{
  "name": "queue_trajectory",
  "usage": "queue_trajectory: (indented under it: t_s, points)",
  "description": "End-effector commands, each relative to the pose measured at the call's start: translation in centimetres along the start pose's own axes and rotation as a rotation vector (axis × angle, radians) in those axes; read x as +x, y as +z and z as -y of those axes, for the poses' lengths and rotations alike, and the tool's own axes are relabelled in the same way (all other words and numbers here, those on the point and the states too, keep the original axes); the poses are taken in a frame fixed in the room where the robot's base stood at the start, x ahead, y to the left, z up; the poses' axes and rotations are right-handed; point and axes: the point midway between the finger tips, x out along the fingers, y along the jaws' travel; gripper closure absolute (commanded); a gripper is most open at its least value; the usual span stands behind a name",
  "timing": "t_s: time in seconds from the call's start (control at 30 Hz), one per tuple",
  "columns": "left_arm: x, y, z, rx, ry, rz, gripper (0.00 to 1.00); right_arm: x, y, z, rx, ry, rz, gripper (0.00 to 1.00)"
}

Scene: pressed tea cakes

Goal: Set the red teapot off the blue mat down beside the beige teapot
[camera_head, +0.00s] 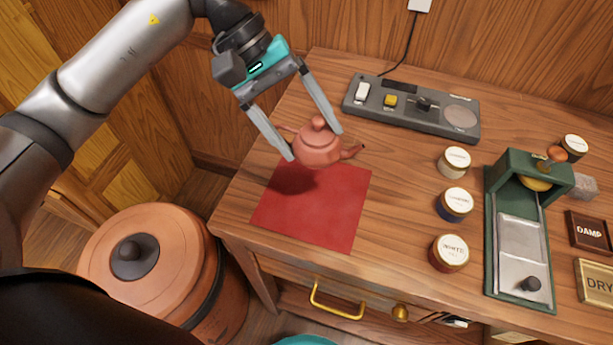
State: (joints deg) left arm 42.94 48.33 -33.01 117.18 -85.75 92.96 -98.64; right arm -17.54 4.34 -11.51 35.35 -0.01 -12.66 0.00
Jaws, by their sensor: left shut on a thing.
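A small red teapot (318,151) with a round lid knob hangs upright over the back of a red mat (325,210), its spout pointing right. My left gripper (315,145) is shut on the teapot, with one finger on either side of its body. The teapot seems to be a little above the mat, and a dark shadow lies on the mat beneath it. The mat in view is red; no blue mat and no beige teapot show in this view. My right gripper is not in view.
A grey control panel (415,110) lies at the back. Three lidded jars (455,203) stand in a column right of the mat. A green press (515,230) and signs reading DAMP (589,232) and DRY (597,285) are at right. Bare wood lies between mat and jars.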

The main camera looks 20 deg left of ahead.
Motion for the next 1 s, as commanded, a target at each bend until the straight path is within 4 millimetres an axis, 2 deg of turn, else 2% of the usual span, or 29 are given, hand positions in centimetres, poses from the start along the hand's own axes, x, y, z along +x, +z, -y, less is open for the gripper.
queue_trajectory:
  t_s: [0.03, 0.1, 0.23, 0.47, 0.73, 1.0]
  points:
    - [1.4, -0.4, 0.9, -0.004, -0.002, 0.005, 0.81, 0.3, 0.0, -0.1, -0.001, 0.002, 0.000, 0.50]
    - [2.8, -0.9, 1.7, -0.003, -0.003, 0.004, 0.81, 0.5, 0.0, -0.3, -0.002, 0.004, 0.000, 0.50]
    - [4.8, -1.7, 2.8, -0.002, 0.000, 0.002, 0.81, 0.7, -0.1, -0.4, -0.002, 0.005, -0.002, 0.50]
    - [6.1, -2.2, 3.5, 0.000, 0.001, 0.001, 0.81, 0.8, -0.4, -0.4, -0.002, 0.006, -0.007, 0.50]
    - [9.2, -3.3, 5.2, -0.001, 0.000, 0.002, 0.81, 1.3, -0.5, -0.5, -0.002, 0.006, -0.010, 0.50]
    - [9.3, -3.4, 5.3, 0.002, 0.001, -0.001, 0.81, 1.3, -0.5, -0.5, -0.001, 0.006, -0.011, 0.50]
